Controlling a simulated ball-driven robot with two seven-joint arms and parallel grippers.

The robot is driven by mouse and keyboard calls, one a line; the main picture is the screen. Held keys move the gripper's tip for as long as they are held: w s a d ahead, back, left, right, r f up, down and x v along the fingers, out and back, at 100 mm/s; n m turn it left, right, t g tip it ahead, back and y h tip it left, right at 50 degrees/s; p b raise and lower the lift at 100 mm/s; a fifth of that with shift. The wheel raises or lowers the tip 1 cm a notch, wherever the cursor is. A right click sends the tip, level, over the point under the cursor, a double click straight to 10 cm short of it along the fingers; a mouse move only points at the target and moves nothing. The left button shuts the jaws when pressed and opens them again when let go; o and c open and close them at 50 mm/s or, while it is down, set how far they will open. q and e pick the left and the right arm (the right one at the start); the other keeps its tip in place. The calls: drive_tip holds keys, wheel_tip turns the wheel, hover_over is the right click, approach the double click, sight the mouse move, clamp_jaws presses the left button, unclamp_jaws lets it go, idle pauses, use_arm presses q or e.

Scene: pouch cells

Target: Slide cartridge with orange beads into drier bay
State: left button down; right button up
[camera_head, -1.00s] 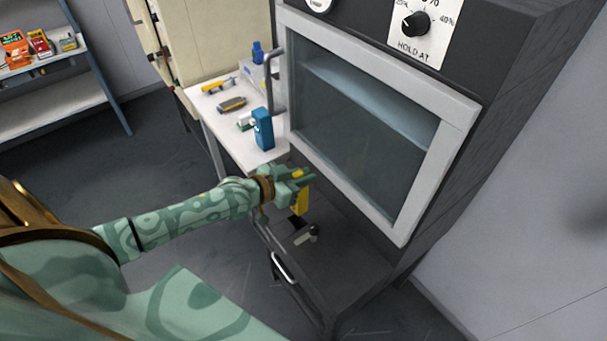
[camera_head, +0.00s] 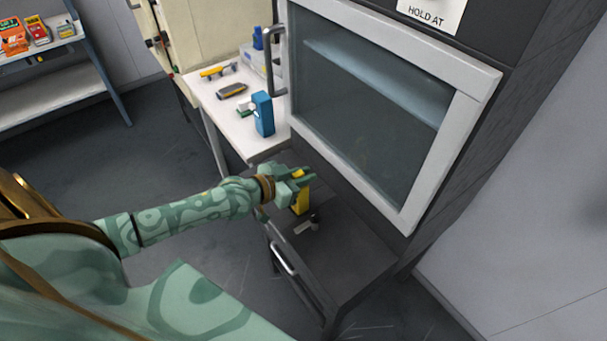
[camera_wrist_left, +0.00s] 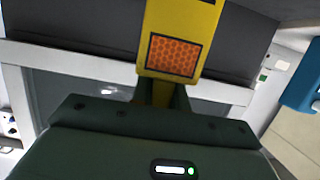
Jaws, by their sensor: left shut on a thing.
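My left gripper (camera_head: 304,178) is shut on a yellow cartridge (camera_head: 300,204), which hangs upright below the fingers. In the left wrist view the cartridge (camera_wrist_left: 180,22) shows a window of orange beads (camera_wrist_left: 172,57). The cartridge is over the dark ledge (camera_head: 345,262) below the cabinet's glass door, just behind a small light lever with a dark knob (camera_head: 314,219). The drier bay opening is not clearly visible; the cartridge and gripper cover that spot. I cannot tell whether the cartridge's lower end is in it. My right gripper is not in view.
The glass door (camera_head: 365,120) of the dry cabinet is shut, close behind the gripper. A metal handle (camera_head: 284,260) sticks out at the ledge's front.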

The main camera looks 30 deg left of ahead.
sight(303, 195)
use_arm(q)
drive_tip(key=shift+p, duration=0.4)
idle(1.3)
drive_tip(key=shift+f+b, duration=3.1)
drive_tip(key=shift+f, duration=0.95)
drive_tip(key=c, duration=1.3)
unclamp_jaws()
drive_tip(key=shift+s, duration=0.1)
drive_tip(key=p+v, duration=0.4)
drive_tip(key=v, duration=1.2)
drive_tip(key=shift+p, duration=0.4)
drive_tip(key=shift+a, duration=0.1)
